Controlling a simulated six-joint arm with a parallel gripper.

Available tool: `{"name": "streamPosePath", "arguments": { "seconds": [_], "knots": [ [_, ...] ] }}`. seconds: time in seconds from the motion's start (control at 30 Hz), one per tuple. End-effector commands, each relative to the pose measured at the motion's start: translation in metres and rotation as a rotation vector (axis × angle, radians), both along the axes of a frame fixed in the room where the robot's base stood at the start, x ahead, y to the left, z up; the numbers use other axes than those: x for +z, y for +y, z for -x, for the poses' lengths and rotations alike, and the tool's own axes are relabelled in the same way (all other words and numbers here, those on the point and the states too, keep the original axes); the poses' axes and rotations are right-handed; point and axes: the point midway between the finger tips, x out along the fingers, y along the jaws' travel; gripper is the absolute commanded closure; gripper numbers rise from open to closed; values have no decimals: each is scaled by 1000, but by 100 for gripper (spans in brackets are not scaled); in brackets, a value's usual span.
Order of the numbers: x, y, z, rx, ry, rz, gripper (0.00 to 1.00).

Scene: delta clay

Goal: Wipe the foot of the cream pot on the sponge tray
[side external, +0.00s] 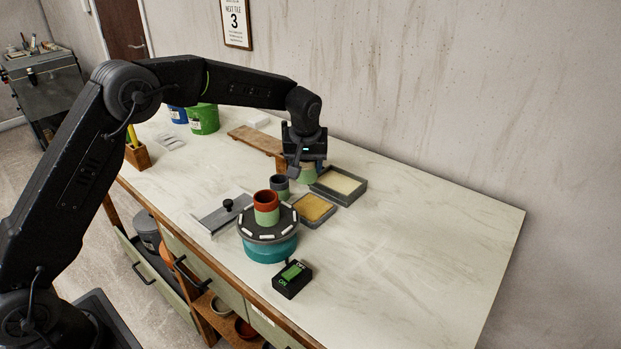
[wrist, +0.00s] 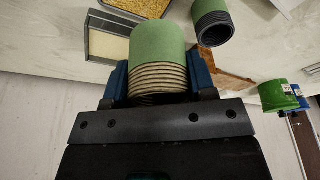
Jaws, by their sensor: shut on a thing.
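My gripper (side external: 305,165) is shut on the cream pot (side external: 309,173), which has a ribbed cream part between the jaws and a smooth green part facing away from them. In the wrist view my gripper (wrist: 160,85) has blue fingers on both sides of the cream pot (wrist: 158,45). The sponge tray (side external: 329,219), a grey tray with a yellow, grainy pad, lies in front of the held pot. Its yellow pad (wrist: 140,5) shows at the top of the wrist view. The pot's green end is near the trays; whether it touches anything is unclear.
A grey tray with a pale filling (side external: 361,196) stands right of the held pot. A dark grey and green pot (side external: 280,186) stands close left. A red and green pot (side external: 266,201) is on the turntable (side external: 268,247). A switch box (side external: 292,280) stands in front. The right table side is clear.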

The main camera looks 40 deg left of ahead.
Motion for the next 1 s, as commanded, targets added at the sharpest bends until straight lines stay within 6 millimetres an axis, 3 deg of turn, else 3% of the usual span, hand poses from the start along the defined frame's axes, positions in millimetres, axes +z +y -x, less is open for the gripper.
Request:
{"name": "streamPosePath", "arguments": {
  "seconds": [1.0],
  "knots": [
    [-54, 0, 1, 0, 5, 1, 64]
  ]
}}
